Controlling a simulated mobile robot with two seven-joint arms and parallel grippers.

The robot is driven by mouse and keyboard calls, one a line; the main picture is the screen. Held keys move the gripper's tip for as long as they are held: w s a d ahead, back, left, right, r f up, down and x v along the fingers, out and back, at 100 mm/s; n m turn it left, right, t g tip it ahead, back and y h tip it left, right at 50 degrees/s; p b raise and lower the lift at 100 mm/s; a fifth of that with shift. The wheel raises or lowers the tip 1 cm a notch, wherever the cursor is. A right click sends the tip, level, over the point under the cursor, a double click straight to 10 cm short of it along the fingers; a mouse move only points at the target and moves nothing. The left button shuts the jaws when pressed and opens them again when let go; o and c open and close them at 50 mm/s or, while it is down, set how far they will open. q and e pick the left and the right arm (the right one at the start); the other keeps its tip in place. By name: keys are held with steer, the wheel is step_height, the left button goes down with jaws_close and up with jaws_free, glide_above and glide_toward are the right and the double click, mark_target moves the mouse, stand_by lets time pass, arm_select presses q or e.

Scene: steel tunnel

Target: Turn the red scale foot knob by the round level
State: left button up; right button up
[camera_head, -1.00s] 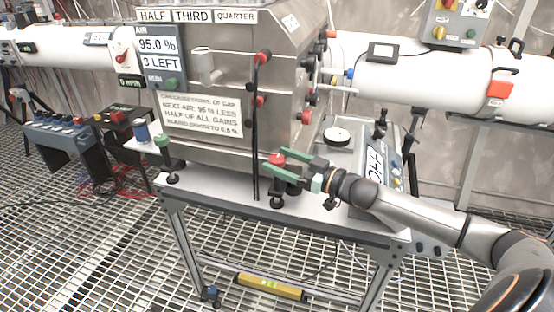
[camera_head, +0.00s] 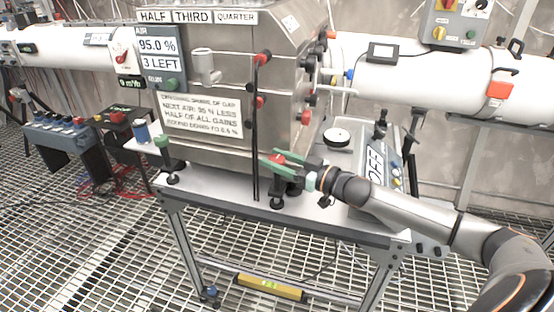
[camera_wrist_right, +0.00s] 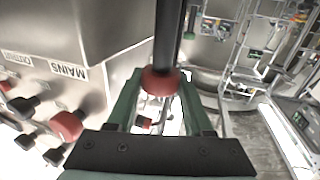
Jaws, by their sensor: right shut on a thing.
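The red foot knob (camera_head: 277,159) is at the lower right front corner of the steel box, above the table. My right gripper (camera_head: 276,160) has its green fingers closed around the knob. In the right wrist view the red knob (camera_wrist_right: 160,82) sits between the two green fingers, below a dark rod. A round white disc in a dark ring (camera_head: 336,136) lies behind the gripper; I cannot tell whether it is the round level. My left gripper is not in view.
The steel box (camera_head: 205,145) stands on a narrow table (camera_head: 225,193). A thin black upright rod (camera_head: 256,130) is just left of the gripper. A green knob (camera_head: 162,141) is at the box's left corner. A grey panel (camera_head: 375,165) stands at the right.

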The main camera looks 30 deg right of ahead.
jaws_close()
steer(key=shift+a+r+m+t+h+p, duration=0.15)
steer(key=shift+m+h+p, duration=0.1)
steer(key=shift+h+p, duration=0.2)
steer(key=shift+r+m+t+h+p, duration=0.15)
steer(key=shift+m+h+p, duration=0.1)
steer(key=shift+h+p, duration=0.15)
steer(key=shift+f+m+h+p, duration=0.1)
steer(key=shift+m+h+p, duration=0.4)
steer(key=shift+h+p, duration=0.15)
steer(key=shift+t+h, duration=0.3)
steer(key=shift+m+h+p, duration=0.6)
steer(key=shift+p, duration=0.05)
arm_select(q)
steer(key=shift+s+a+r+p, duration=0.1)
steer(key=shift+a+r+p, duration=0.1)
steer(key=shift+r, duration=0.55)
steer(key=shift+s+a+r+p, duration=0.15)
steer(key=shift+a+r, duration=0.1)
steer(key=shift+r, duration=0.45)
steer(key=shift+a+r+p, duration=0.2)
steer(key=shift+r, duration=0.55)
arm_select(e)
steer(key=shift+m+h, duration=0.7)
steer(key=shift+h, duration=0.4)
steer(key=shift+f, duration=0.1)
